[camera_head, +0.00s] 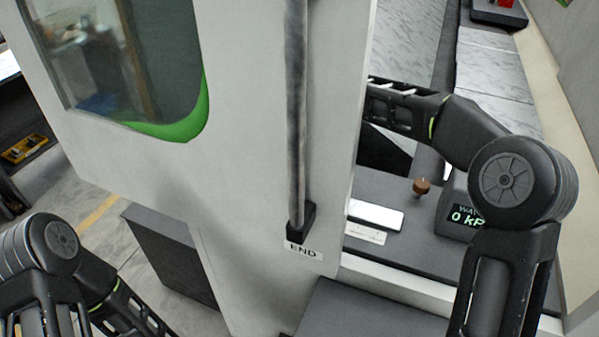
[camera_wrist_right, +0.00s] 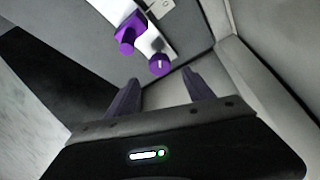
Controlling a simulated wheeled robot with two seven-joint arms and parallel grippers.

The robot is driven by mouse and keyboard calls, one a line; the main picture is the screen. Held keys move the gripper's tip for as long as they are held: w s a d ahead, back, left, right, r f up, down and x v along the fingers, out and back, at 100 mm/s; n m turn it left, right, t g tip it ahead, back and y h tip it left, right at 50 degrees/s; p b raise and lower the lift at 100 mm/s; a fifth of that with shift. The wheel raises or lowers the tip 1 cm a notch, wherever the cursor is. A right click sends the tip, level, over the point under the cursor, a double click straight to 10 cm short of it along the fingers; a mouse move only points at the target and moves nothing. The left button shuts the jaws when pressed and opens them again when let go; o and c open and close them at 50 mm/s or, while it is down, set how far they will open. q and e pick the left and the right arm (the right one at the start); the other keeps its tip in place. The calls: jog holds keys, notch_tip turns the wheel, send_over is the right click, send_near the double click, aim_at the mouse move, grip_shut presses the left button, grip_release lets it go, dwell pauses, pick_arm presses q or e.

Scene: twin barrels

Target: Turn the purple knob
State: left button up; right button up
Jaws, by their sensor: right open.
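In the right wrist view, a round purple knob (camera_wrist_right: 160,65) with a pale line on its face sits on a pale panel. A second, bulkier purple part (camera_wrist_right: 127,36) sticks out just up and to the left of it. My right gripper (camera_wrist_right: 161,86) is open, its two dark fingers apart and pointing toward the round knob, with nothing between them. The knob appears just beyond the fingertips, apart from them. In the head view, the white cabinet hides the purple parts and my right gripper. My left gripper is out of frame.
The white cabinet (camera_head: 260,130) with a vertical grey bar (camera_head: 297,110) and an "END" label (camera_head: 303,251) fills the middle of the head view. At right are a brown knob (camera_head: 421,187) and a "0 kP" display (camera_head: 464,216). A pale wall (camera_wrist_right: 262,85) runs right of my fingers.

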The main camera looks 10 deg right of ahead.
jog(key=p+x, duration=0.1)
jog(key=x, duration=0.5)
jog(key=shift+w+a+f+p, duration=0.1)
jog(key=shift+w+f+p, duration=0.05)
jog(key=shift+f+p, duration=0.25)
jog(key=shift+c, duration=0.3)
grip_shut()
jog(key=shift+n, duration=0.4)
jog(key=shift+n+y, duration=0.5)
jog(key=shift+n, duration=0.4)
jog(key=n, duration=0.1)
jog(key=n+g, duration=0.1)
jog(key=n, duration=0.1)
jog(key=shift+w+d+y, duration=0.2)
jog(key=shift+y, duration=0.2)
jog(key=n+g, duration=0.1)
jog(key=n, duration=0.2)
jog(key=n+g, duration=0.2)
jog(key=n, duration=0.2)
jog(key=shift+w+y, duration=0.2)
jog(key=shift+y, duration=0.2)
